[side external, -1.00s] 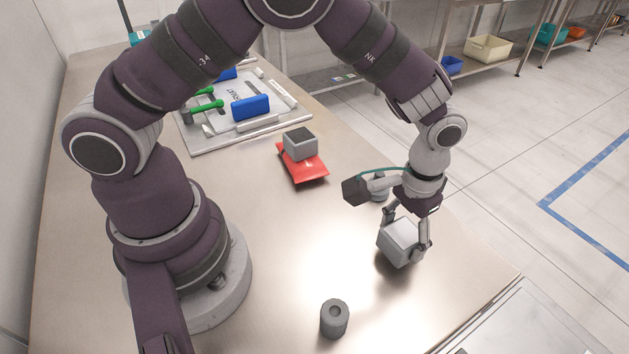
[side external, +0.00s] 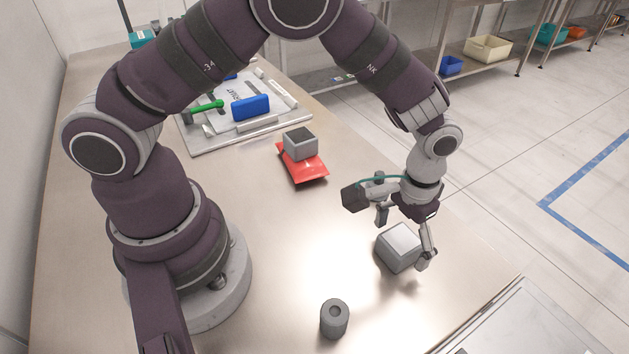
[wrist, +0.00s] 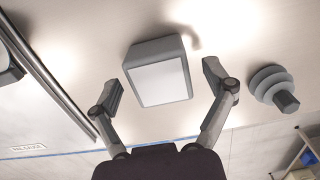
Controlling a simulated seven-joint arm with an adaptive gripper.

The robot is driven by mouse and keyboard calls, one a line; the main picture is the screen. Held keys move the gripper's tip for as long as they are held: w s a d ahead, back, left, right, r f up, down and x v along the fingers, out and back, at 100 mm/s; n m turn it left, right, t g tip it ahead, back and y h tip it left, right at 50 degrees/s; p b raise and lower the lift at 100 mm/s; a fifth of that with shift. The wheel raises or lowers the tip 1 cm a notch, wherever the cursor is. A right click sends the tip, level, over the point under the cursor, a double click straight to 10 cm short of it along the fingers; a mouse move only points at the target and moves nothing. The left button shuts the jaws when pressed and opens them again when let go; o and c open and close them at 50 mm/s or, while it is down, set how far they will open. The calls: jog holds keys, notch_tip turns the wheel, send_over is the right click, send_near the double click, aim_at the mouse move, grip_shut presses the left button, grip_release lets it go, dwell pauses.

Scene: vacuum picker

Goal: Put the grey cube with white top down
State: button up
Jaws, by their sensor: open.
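The grey cube with white top (side external: 399,247) sits on the metal table near its right edge, white face up. In the wrist view the cube (wrist: 160,80) lies between the two spread fingers, with a gap on each side. My gripper (side external: 404,238) is open just above and around the cube; in the wrist view its fingertips (wrist: 162,85) touch neither side.
A second grey cube with a dark top (side external: 300,144) rests on a red packet (side external: 303,169). A dark grey hollow cylinder (side external: 334,318) stands near the front. A tool board (side external: 205,147) with a blue block (side external: 250,107) lies at the back. The middle table is clear.

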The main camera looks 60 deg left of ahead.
aim_at(401, 239)
notch_tip(401, 239, up, 12)
jog(key=s+a+r+t, duration=0.5)
jog(key=s+a+r, duration=0.2)
jog(key=s+a, duration=0.4)
jog(key=shift+a+r+t, duration=0.2)
jog(key=shift+a+t, duration=0.1)
jog(key=shift+a, duration=0.2)
